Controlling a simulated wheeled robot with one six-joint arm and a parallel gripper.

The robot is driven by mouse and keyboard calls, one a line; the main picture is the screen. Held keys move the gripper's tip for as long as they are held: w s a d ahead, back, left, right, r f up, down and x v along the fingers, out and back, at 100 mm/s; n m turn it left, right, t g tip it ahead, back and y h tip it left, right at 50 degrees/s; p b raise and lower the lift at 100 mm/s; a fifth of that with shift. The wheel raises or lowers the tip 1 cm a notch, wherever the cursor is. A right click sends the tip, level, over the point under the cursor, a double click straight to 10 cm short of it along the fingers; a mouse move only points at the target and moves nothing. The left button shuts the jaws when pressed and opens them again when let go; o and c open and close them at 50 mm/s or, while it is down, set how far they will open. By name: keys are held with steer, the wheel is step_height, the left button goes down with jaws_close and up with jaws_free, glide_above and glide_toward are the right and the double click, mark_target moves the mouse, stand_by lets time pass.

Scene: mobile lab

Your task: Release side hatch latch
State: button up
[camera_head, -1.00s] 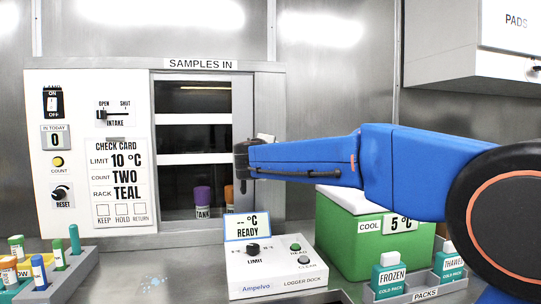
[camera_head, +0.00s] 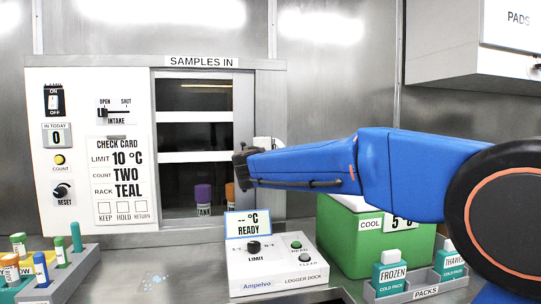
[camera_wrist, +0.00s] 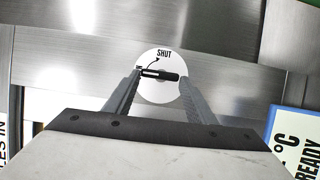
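The side hatch latch (camera_wrist: 160,75) shows in the wrist view as a round white plate marked SHUT, with a curved arrow and a dark handle lying nearly level across it. In the head view a bit of a white plate (camera_head: 265,142) shows behind my gripper, on the right side of the SAMPLES IN cabinet; most of it is hidden. My gripper (camera_wrist: 160,88) is open, its two fingers apart at the left and right of the handle. I cannot tell whether they touch it. In the head view my gripper (camera_head: 243,166) is seen side-on at the cabinet's right edge.
The cabinet window (camera_head: 193,105) shows a purple and an orange container inside. Below stand the logger dock (camera_head: 275,272), a green cool box (camera_head: 375,250) and the packs tray (camera_head: 425,290). A sample rack (camera_head: 75,275) is at the lower left.

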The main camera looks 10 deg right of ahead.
steer(key=shift+o, duration=1.4)
steer(key=shift+s, duration=0.15)
steer(key=v, duration=1.7)
steer(key=shift+f, duration=0.1)
